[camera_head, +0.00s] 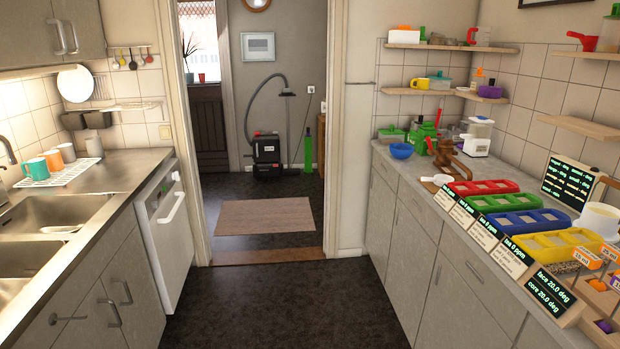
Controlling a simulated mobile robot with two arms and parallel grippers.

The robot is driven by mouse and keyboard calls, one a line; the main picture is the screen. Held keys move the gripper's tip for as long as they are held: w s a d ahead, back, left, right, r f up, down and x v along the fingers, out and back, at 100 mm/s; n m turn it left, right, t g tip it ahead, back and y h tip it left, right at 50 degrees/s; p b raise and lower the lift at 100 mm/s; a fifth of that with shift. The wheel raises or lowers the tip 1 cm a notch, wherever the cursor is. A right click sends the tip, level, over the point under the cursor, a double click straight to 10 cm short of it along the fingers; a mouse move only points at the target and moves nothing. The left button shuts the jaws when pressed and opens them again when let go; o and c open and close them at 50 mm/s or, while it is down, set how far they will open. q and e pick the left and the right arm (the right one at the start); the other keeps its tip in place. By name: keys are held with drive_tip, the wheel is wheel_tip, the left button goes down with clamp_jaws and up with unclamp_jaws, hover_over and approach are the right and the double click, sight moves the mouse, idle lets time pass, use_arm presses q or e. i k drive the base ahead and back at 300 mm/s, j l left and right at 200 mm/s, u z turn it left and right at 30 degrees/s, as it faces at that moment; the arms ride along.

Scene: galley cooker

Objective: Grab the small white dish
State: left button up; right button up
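No thing is clearly marked as the small white dish. A small white round object (443,179), possibly a dish or cup, sits on the right counter near a round wooden board, left of the red tray. A larger white round vessel (600,219) stands at the right end of the same counter. A white plate (75,83) is upright against the left wall, above the counter. Neither of my grippers is in view.
The right counter (408,172) is crowded with red, green, blue and yellow trays (480,187), label cards and a blue bowl (401,151). Cups on a rack (75,174) and a sink (50,216) are left. The dark floor (270,300) between is clear.

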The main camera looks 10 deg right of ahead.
sight(437, 180)
drive_tip(key=i+j+z, duration=0.1)
drive_tip(key=i+z, duration=0.25)
drive_tip(key=i, duration=0.2)
drive_tip(key=i+j+z, duration=0.2)
drive_tip(key=i+z, duration=0.15)
drive_tip(key=i, duration=0.15)
drive_tip(key=i+j+z, duration=0.35)
drive_tip(key=i+j, duration=0.05)
drive_tip(key=i, duration=0.05)
